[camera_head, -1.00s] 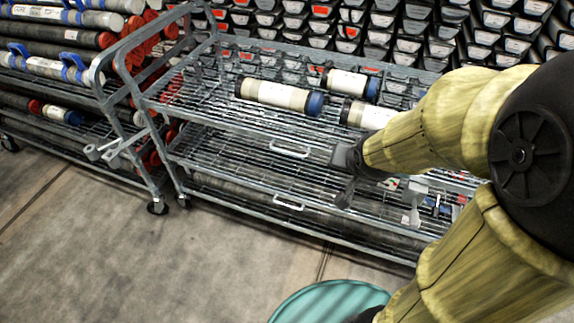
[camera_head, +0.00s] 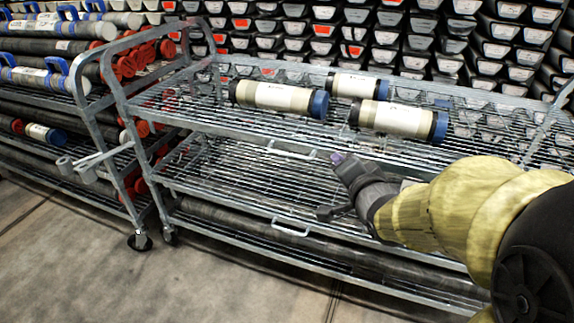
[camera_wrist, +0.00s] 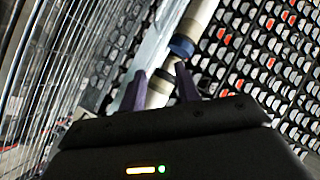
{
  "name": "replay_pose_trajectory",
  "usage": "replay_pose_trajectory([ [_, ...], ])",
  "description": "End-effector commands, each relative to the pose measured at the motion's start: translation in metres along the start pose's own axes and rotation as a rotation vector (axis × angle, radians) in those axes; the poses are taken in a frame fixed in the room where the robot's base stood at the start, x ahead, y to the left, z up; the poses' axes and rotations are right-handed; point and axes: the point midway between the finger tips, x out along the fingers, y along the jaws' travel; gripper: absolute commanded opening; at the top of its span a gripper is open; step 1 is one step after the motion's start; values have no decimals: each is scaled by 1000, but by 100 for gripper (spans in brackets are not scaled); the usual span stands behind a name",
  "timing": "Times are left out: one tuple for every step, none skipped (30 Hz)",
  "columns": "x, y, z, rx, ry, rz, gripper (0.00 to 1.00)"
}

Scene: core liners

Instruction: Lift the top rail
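The cart's upper shelf has a grey metal front rail (camera_head: 235,135) with a small loop handle (camera_head: 291,154) on it. A second loop handle (camera_head: 291,231) is on the lower shelf's front edge. My gripper (camera_head: 334,186) is in front of the cart, below and right of the upper handle in the picture, with its fingers pointing left. Its fingers are spread and nothing shows between them in the head view. In the wrist view my gripper (camera_wrist: 160,78) also shows its two fingertips apart. A pale rail (camera_wrist: 150,50) runs diagonally beyond them. I see no contact with a rail.
Several core tubes, among them a pale one with a blue end (camera_head: 280,98), lie on the upper shelf. The wire lower shelf (camera_head: 235,175) is largely bare. Another loaded cart (camera_head: 75,120) stands left. Stacked trays (camera_head: 450,45) fill the back. Floor at front left is clear.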

Motion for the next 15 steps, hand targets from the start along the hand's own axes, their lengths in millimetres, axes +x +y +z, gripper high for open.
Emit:
replay_pose_trajectory([
  [6,13,10,24,9,-29,33],
  [8,15,13,42,13,-46,33],
  [9,18,16,65,18,-71,33],
  [11,19,18,83,20,-91,33],
  [12,21,21,99,22,-109,33],
  [13,23,24,122,25,-134,33],
  [14,24,27,139,25,-153,33],
  [15,26,30,155,24,-172,33],
  [16,28,34,178,23,-198,33],
  [17,29,37,195,22,-218,33],
  [18,31,40,212,20,-236,33],
  [19,33,45,234,15,-262,33],
  [19,34,48,250,12,-282,33],
  [20,36,52,267,7,-300,33],
  [21,38,56,289,-1,-325,33],
])
